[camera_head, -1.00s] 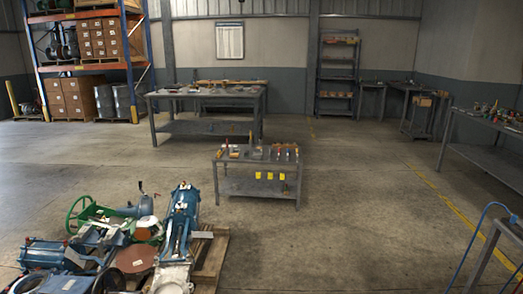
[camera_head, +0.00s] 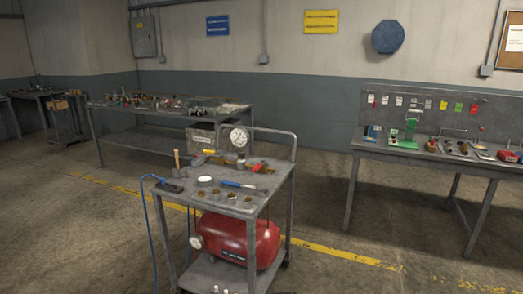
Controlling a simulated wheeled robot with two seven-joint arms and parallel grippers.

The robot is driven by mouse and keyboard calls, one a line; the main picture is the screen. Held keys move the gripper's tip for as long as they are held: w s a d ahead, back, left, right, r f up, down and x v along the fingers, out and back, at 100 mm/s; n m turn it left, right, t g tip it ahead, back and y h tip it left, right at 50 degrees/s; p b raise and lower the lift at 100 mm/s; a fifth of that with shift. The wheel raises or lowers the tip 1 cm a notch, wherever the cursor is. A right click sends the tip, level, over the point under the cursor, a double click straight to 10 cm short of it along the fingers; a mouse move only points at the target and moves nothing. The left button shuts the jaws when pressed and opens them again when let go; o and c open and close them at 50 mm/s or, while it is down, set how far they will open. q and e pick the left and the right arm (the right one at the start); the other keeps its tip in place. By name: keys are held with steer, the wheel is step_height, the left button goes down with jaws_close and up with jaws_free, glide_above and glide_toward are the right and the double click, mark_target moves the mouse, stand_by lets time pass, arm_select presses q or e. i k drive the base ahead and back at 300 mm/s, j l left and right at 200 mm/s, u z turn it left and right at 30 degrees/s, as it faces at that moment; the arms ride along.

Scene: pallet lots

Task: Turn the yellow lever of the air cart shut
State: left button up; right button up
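The air cart (camera_head: 166,220) stands in the middle foreground, a grey two-shelf cart with a push handle at its right rear. A red air tank (camera_head: 236,238) lies on its lower shelf. A small yellow piece (camera_head: 209,152), which looks like the yellow lever, is at the rear of the top, left of a round white-faced gauge (camera_head: 239,138). It is too small to tell how it is turned. A red handle-like piece (camera_head: 256,168) is right of the gauge. Neither of my grippers is in view.
A blue hose (camera_head: 146,215) hangs off the cart's left side. A long bench (camera_head: 120,108) with parts is behind it. A workbench (camera_head: 425,155) with a pegboard stands at right. Bare floor lies left of the cart and between cart and workbench.

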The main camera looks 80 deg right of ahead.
mark_target(205, 151)
steer(key=z, duration=2.3)
steer(key=i, duration=0.2)
steer(key=j+z, duration=0.05)
